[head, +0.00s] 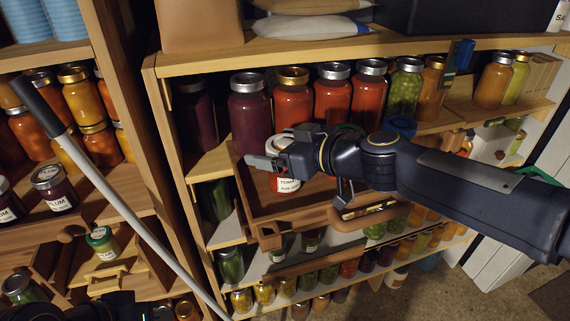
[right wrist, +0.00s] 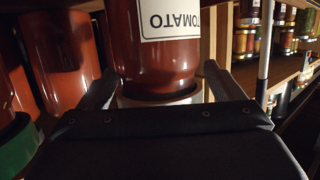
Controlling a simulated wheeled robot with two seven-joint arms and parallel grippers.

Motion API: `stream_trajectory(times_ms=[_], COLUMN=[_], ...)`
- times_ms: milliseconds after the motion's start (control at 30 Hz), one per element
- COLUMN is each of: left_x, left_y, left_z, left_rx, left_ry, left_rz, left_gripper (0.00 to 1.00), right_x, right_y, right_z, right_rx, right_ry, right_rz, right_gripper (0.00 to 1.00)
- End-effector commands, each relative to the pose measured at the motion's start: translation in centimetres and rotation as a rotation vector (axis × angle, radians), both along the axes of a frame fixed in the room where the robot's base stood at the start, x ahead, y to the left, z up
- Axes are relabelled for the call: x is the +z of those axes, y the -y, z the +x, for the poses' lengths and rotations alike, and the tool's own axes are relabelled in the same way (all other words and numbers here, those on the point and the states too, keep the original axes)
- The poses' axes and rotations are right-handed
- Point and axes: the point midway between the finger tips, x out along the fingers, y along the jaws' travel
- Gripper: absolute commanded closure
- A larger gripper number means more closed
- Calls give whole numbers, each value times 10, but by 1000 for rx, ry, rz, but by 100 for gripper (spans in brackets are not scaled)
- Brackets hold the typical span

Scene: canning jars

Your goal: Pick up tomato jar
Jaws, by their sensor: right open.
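The tomato jar (head: 287,184) has a white label and a pale lid, and it stands upright at a pulled-out wooden tray (head: 240,185). My right gripper (head: 300,178) is open around this jar, with a finger on each side. In the right wrist view the jar (right wrist: 165,62) shows upside down between the two fingers (right wrist: 158,82), its label reading TOMATO. Whether the fingers touch the glass is unclear. My left gripper (head: 108,306) shows only as a dark part at the bottom left edge, its fingers not clear.
Several red jars (head: 333,97) and a dark purple jar (head: 249,105) stand on the shelf close behind. A green-lidded jar (right wrist: 18,145) is close by in the right wrist view. A grey pole (head: 135,205) slants across the left. Lower shelves hold many small jars.

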Motion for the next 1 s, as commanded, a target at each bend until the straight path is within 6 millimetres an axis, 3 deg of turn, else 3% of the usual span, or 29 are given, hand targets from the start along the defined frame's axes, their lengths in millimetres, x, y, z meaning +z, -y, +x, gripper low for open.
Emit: stream_trajectory(times_ms=[67, 533, 833, 1000], left_x=[0, 0, 2, 11], left_y=[0, 0, 0, 0], left_z=[0, 0, 0, 0], left_rx=[0, 0, 0, 0], left_ry=[0, 0, 0, 0], left_rz=[0, 0, 0, 0], left_gripper=[100, 100, 100, 100], right_x=[0, 0, 5, 21], right_y=[0, 0, 0, 0], right_z=[0, 0, 0, 0], right_rx=[0, 0, 0, 1], right_ry=[0, 0, 2, 4], right_rz=[0, 0, 1, 2], right_gripper=[12, 74, 74, 74])
